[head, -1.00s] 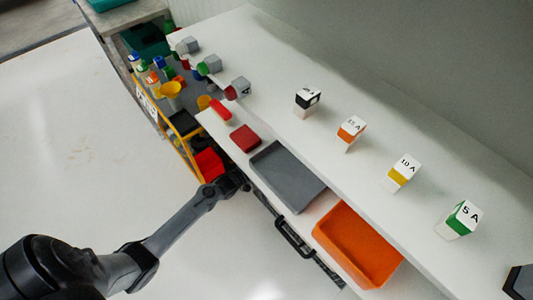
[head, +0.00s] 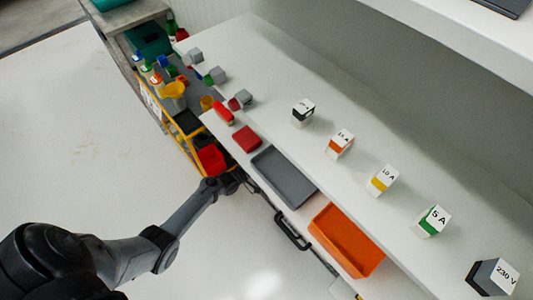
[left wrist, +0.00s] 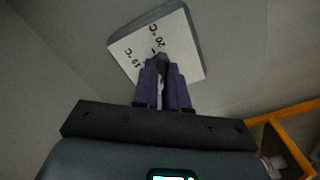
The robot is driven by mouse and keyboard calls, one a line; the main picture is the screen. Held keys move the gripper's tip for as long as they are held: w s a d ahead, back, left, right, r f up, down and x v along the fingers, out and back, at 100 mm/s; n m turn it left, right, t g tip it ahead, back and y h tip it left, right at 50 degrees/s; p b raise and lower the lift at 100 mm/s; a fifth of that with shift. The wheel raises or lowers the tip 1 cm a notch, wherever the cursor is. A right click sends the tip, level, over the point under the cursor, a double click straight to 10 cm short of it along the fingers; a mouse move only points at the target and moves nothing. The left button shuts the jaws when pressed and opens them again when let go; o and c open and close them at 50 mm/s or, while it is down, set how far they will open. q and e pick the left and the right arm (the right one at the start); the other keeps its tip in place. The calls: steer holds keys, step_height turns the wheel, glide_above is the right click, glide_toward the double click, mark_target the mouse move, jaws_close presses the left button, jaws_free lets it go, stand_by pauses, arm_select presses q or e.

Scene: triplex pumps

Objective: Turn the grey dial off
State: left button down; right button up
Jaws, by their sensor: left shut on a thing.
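In the left wrist view a white plate (left wrist: 128,50) with temperature markings, 20 °C among them, sits on a grey box on a grey surface. The grey dial (left wrist: 163,62) is a small dark grey knob at the middle of this plate, mostly hidden by my fingers. My left gripper (left wrist: 163,74) has purple fingers shut on the dial. In the head view my left gripper (head: 235,180) is at the lower front of the bench, beside the cart, and the dial and its plate are hidden there. My right gripper is not in view.
A yellow-framed cart (head: 184,143) with coloured parts stands left of the gripper; its frame also shows in the wrist view (left wrist: 282,121). The white bench carries a grey tray (head: 284,178), an orange tray (head: 345,240) and labelled fuse blocks. A black handle (head: 291,232) is on the front.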

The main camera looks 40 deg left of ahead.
arm_select(q)
steer(key=shift+n+p, duration=1.15)
steer(key=shift+n, duration=5.75)
steer(key=shift+f, duration=0.1)
steer(key=c, duration=1.2)
jaws_free()
steer(key=shift+o, duration=0.2)
steer(key=shift+s, duration=0.1)
